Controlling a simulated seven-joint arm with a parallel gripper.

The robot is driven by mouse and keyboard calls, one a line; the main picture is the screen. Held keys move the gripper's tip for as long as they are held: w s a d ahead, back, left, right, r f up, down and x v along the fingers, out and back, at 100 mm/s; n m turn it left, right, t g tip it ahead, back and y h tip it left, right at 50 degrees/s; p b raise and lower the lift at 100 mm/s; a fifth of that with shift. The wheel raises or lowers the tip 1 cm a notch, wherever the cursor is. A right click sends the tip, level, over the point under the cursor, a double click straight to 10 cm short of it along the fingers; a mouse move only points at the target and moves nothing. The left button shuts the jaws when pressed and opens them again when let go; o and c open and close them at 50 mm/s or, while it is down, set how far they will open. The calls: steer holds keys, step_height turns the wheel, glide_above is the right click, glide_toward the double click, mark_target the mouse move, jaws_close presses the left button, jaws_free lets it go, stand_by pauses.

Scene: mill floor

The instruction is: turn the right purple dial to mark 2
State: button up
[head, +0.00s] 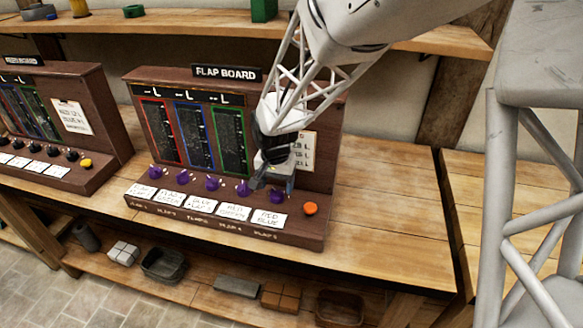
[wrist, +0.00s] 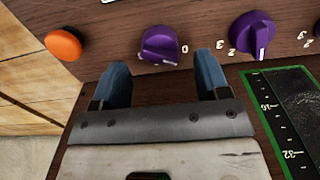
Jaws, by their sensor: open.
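The flap board (head: 230,240) is a dark wooden panel with a row of several purple dials. The right purple dial (head: 277,197) is the one nearest the orange button, and it also shows in the wrist view (wrist: 160,44). A "0" mark shows beside it there; its other marks are hidden or out of frame. My gripper (head: 273,184) is over this dial in the head view. In the wrist view my gripper (wrist: 163,72) is open, its two blue fingers apart, with the dial lying between and just beyond their tips. I cannot tell whether they touch it.
The orange button (head: 310,209) sits right of the dial. The neighbouring purple dial (head: 243,189) is close on the left. Handwritten cards (head: 268,219) lie below the dials. A second board (head: 85,115) stands at the left. The bench (head: 385,215) is clear to the right.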

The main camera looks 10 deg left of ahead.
mark_target(277, 191)
steer(key=shift+f, duration=1.7)
steer(key=shift+c, duration=0.5)
steer(key=c, duration=0.8)
steer(key=shift+m, duration=0.8)
steer(key=o, duration=0.9)
steer(key=shift+r, duration=0.1)
steer(key=shift+r, duration=3.8)
